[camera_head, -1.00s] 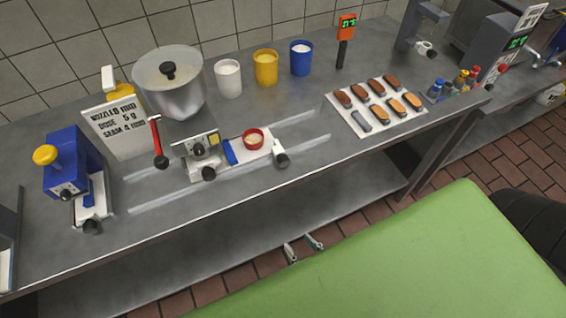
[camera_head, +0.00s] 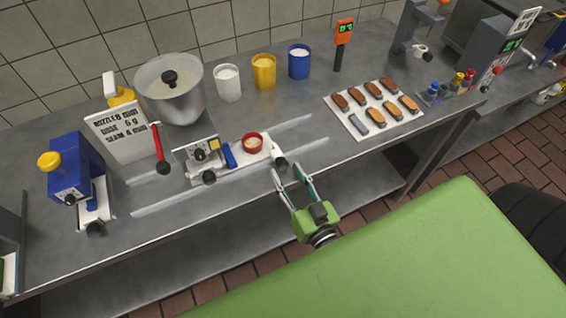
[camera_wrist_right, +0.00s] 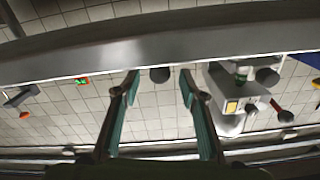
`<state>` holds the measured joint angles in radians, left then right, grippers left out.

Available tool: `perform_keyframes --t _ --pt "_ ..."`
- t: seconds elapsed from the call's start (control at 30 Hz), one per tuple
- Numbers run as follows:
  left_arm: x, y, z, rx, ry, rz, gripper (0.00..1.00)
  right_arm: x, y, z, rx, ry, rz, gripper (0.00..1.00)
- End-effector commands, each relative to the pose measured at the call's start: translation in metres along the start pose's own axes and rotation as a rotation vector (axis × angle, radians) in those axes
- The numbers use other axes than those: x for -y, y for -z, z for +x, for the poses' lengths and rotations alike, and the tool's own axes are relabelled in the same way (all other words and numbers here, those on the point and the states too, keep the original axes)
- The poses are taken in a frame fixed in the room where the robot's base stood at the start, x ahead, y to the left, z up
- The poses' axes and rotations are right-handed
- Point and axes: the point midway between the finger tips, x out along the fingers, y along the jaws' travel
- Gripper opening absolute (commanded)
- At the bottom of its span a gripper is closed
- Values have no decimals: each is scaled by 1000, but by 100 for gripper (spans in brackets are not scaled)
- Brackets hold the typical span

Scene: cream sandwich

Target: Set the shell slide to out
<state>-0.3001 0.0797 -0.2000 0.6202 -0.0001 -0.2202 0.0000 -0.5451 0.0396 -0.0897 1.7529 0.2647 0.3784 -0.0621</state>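The filling fixture (camera_head: 206,172) sits on the steel bench, with a red cup of cream (camera_head: 253,142) and a blue block (camera_head: 229,156) on it. A white part with a dark knob (camera_head: 279,161) is at its right end; it looks like the shell slide, but no label on it is readable. My right gripper (camera_head: 287,170) is open and empty, with its fingertips close to that knob at the bench's front. In the right wrist view a dark knob (camera_wrist_right: 160,74) shows between the open fingers (camera_wrist_right: 158,82); contact cannot be told. My left gripper is not in view.
A blue press (camera_head: 75,167), a white sign (camera_head: 120,132) and a metal hopper (camera_head: 170,88) stand to the left. Cups stand behind. A tray of shells (camera_head: 353,127) lies to the right. The bench's front edge is below my gripper's fingers.

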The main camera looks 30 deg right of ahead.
Motion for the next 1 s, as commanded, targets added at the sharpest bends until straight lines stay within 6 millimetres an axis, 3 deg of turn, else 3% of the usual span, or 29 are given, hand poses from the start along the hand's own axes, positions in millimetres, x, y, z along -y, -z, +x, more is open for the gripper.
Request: perform_keyframes --t 0.2,0.57,0.6,0.73,1.0 --pt "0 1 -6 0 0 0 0 0 1 28 -1 0 -1 38" --pt "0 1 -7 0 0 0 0 0 -1 34 1 0 -1 38" --pt "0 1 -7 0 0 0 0 0 -1 34 1 0 -1 36" --pt "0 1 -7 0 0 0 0 0 0 34 1 0 0 2" --pt "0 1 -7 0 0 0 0 -4 0 33 1 0 -1 0"
